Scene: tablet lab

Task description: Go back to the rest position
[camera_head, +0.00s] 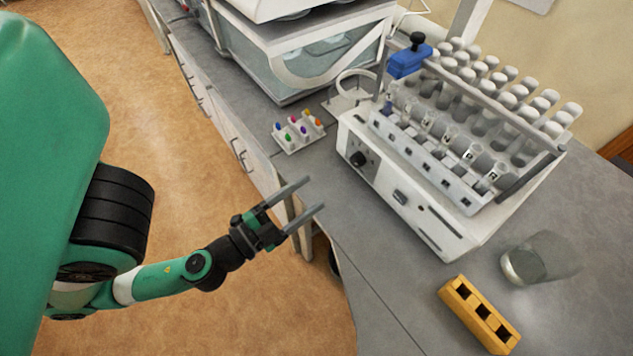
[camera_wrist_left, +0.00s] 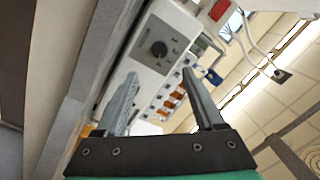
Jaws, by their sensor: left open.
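My left gripper (camera_head: 306,201) is open and empty in the head view, at the near edge of the grey bench. In the left wrist view its two fingers (camera_wrist_left: 160,95) stand apart with nothing between them touching. The white tablet-testing machine (camera_head: 420,200), with a dark knob and rows of tubes, stands beyond the fingers, apart from them. The machine's front with its knob also shows in the left wrist view (camera_wrist_left: 140,65). My right gripper is not in view.
A small white rack (camera_head: 299,142) with coloured caps lies left of the machine. A glass-walled bath (camera_head: 290,55) stands at the back. Floor lies open left of the bench.

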